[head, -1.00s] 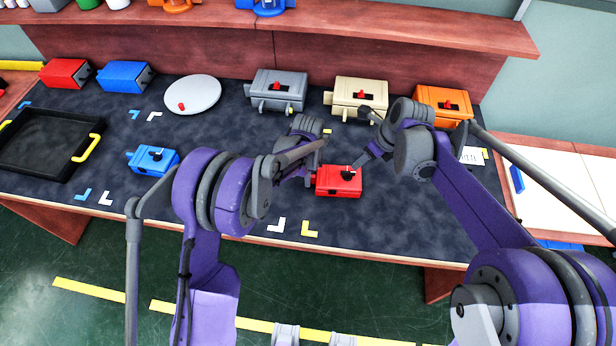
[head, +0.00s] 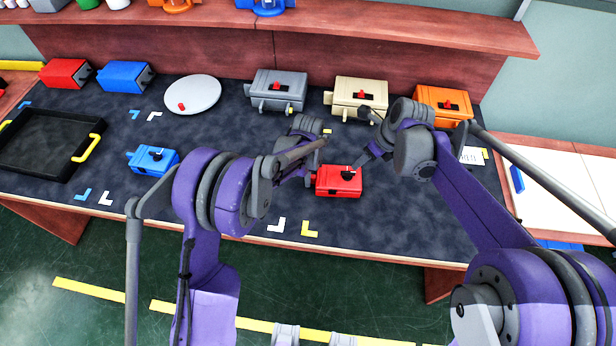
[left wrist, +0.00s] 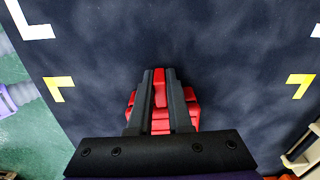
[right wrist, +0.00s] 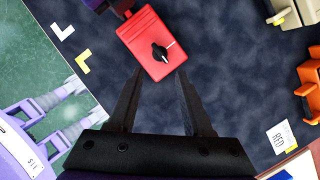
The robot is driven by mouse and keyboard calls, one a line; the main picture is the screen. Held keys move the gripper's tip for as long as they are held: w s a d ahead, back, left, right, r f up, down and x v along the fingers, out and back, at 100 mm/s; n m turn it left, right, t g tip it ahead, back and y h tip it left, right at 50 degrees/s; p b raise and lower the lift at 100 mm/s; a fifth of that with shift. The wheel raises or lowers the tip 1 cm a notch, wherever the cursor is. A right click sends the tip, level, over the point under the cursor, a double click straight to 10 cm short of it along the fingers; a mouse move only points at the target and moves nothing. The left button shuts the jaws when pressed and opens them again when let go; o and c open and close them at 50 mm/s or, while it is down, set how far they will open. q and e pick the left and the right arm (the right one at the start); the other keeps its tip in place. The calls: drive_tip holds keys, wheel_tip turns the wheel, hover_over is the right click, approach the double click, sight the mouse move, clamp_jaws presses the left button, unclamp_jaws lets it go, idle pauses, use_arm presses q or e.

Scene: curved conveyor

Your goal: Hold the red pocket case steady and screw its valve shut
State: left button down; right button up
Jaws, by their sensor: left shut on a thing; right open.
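The red pocket case (head: 338,184) lies on the dark mat near the front of the bench. On its top is a black valve knob with a white line (right wrist: 160,52). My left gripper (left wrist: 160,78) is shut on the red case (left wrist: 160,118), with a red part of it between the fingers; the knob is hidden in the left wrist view. My right gripper (right wrist: 156,76) is open and empty. In the right wrist view its fingertips point at the case's near edge and knob, apart from the knob.
A blue case (head: 153,160) sits to the left. Grey (head: 278,92), beige (head: 358,98) and orange (head: 442,104) boxes stand behind. A white round plate (head: 193,95) and black tray (head: 45,145) are further left.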

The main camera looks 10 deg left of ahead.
sight(349, 172)
drive_tip(key=shift+c, duration=0.6)
drive_tip(key=w+d+r+n+g+y, duration=0.1)
drive_tip(key=w+d+r+n+g, duration=0.15)
drive_tip(key=n, duration=0.55)
drive_tip(key=shift+n, duration=0.3)
drive_tip(key=x, duration=1.2)
drive_tip(key=shift+a+f, duration=0.1)
drive_tip(key=shift+a, duration=0.2)
clamp_jaws()
